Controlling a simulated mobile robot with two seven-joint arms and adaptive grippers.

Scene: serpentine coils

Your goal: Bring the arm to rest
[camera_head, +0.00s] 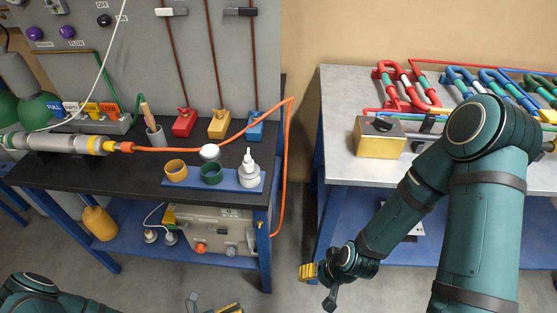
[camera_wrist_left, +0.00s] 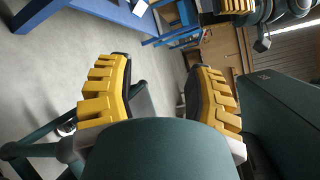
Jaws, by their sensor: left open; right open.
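My left gripper (camera_head: 222,308) shows only as a yellow fingertip and small dark parts at the bottom edge of the head view. In the left wrist view its two yellow ribbed fingers (camera_wrist_left: 160,80) stand wide apart with nothing between them. My right gripper (camera_head: 309,272) hangs over the floor in the gap between the two tables, yellow fingers to the left. Its fingers look edge-on, and I see nothing held. It also seems to show at the top of the left wrist view (camera_wrist_left: 232,6).
A black-topped bench (camera_head: 90,180) at left carries a blue tray (camera_head: 225,181) with cups and a white bottle. An orange hose (camera_head: 289,150) hangs off its right edge. A grey-topped table (camera_head: 345,95) at right holds coloured coils and a gold block (camera_head: 379,141). Floor between them is clear.

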